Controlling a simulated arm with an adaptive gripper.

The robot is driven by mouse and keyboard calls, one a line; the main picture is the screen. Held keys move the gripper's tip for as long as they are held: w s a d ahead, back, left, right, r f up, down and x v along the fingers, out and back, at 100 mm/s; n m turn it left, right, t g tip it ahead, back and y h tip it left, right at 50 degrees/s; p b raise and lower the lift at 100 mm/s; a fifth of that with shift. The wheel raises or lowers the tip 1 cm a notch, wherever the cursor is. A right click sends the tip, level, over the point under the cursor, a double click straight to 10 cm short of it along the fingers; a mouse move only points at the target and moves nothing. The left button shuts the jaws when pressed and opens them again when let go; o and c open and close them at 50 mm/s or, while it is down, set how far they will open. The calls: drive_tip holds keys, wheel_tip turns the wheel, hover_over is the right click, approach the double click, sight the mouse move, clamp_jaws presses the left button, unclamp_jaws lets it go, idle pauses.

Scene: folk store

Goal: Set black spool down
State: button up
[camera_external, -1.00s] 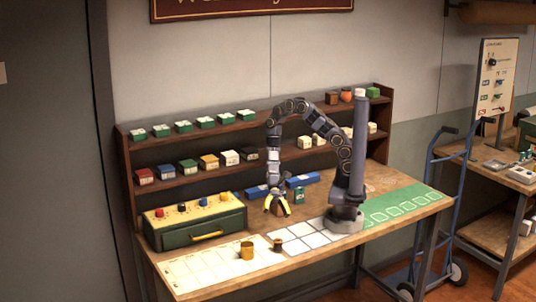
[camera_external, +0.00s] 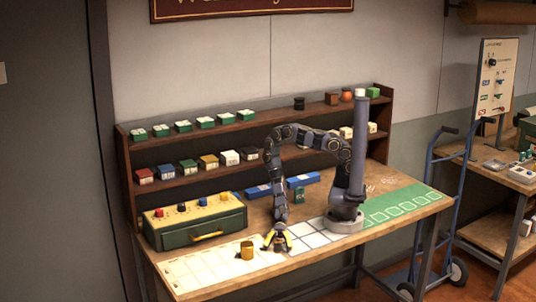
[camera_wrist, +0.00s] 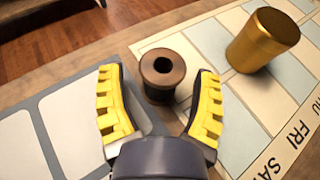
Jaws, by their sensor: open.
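A dark black-brown spool (camera_wrist: 162,70) with a hole in its top stands upright between the fingertips of my gripper (camera_wrist: 158,92) in the wrist view. It is on the wooden bench, in the gap between the calendar mat (camera_wrist: 213,42) and the grey-white grid panel (camera_wrist: 75,118). The two yellow fingers are open, one on either side, with a visible gap on each side. In the external view my gripper (camera_external: 277,244) is low over the bench front and mostly hides this spool. Another black spool (camera_external: 299,103) stands on the upper shelf.
A gold cylinder (camera_external: 247,250) stands on the mat just left of my gripper. A green box with coloured knobs (camera_external: 195,220) sits at the left of the bench. Blue boxes (camera_external: 303,180) and a small green tin (camera_external: 299,195) are behind. A green mat (camera_external: 404,203) lies right.

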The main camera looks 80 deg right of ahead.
drive_tip(key=shift+a+f, duration=0.1)
drive_tip(key=shift+a, duration=0.15)
drive_tip(key=c, duration=1)
drive_tip(key=shift+c, duration=0.2)
